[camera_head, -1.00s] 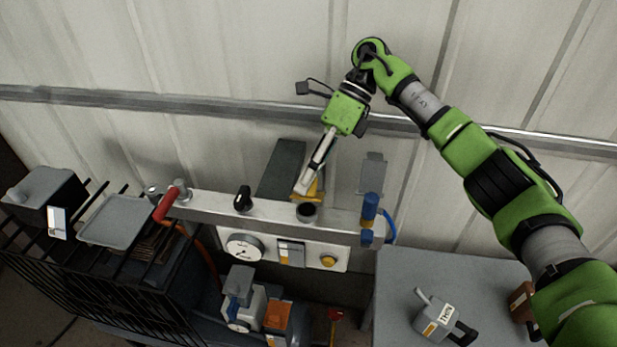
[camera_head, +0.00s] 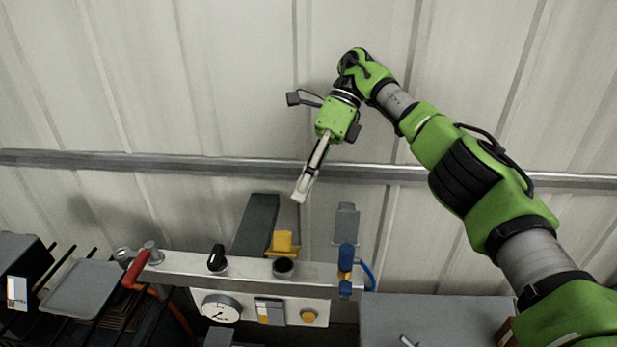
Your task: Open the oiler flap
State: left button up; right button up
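A yellow flap-like piece (camera_head: 284,242) stands up behind a dark round cup (camera_head: 284,267) on the metal rail (camera_head: 190,263); the cup's top looks uncovered. I take these for the oiler and its flap, though no label shows. My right gripper (camera_head: 299,198) is above and slightly right of the yellow piece, pointing down, with a visible gap between them. Its fingers show edge-on, so I cannot tell whether they are open or shut; nothing shows in them. My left gripper is not in view.
A black knob (camera_head: 217,258) and a red lever (camera_head: 136,269) are left of the cup. A blue cylinder (camera_head: 347,258) is right of it. A pressure gauge (camera_head: 221,308) is below. A dark sloping panel (camera_head: 256,225) stands behind. The wall area around the gripper is clear.

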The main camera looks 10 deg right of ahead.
jog(key=shift+v, duration=1)
